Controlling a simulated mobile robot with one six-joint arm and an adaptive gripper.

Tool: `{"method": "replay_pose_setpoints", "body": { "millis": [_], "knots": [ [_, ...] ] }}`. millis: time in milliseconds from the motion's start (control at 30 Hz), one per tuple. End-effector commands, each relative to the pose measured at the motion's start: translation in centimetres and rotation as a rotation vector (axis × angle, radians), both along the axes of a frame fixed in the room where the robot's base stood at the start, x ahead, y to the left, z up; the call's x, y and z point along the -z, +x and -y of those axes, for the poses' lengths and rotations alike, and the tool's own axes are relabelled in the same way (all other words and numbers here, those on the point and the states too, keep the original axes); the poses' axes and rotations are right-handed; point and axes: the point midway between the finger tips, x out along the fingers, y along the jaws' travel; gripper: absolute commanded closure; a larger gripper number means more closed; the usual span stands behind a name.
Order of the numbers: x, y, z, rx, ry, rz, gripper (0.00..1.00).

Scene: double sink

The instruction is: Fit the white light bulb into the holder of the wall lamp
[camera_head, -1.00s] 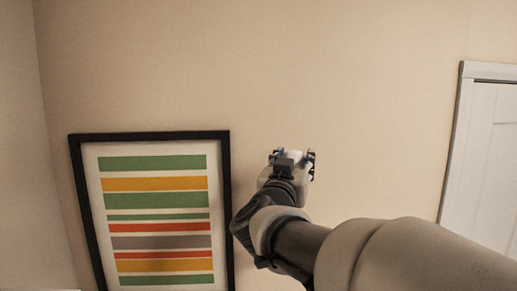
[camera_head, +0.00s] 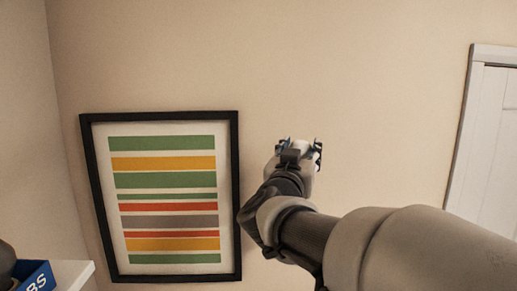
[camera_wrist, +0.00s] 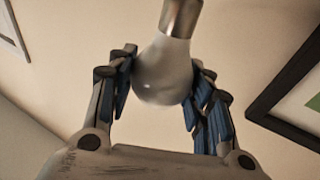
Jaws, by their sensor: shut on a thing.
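The white light bulb (camera_wrist: 165,72) is held between the blue-padded fingers of my gripper (camera_wrist: 160,85) in the wrist view. The fingers close on its round glass part, and its metal base points away from the palm, toward the top of that view. In the head view my gripper (camera_head: 302,150) is raised in front of the bare wall, right of a framed picture. Only a small white part of the bulb shows there between the fingers. The wall lamp and its holder are in neither current view.
A framed striped picture (camera_head: 160,195) hangs on the wall (camera_head: 370,90) left of my arm. A white door (camera_head: 490,150) is at the right. A white surface (camera_head: 75,275) with a blue box (camera_head: 36,277) stands at the lower left. The wall above my gripper is clear.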

Motion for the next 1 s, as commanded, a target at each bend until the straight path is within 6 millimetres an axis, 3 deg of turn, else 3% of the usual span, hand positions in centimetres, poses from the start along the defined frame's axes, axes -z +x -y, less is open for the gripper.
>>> {"method": "replay_pose_setpoints", "body": {
  "millis": [100,300,1000],
  "knots": [
    [1.6,0.0,0.0,0.000,0.001,0.000,0.67],
    [2.7,0.0,0.0,0.000,0.001,0.000,0.67],
    [2.7,0.0,0.0,0.000,0.000,0.001,0.67]
  ]
}}
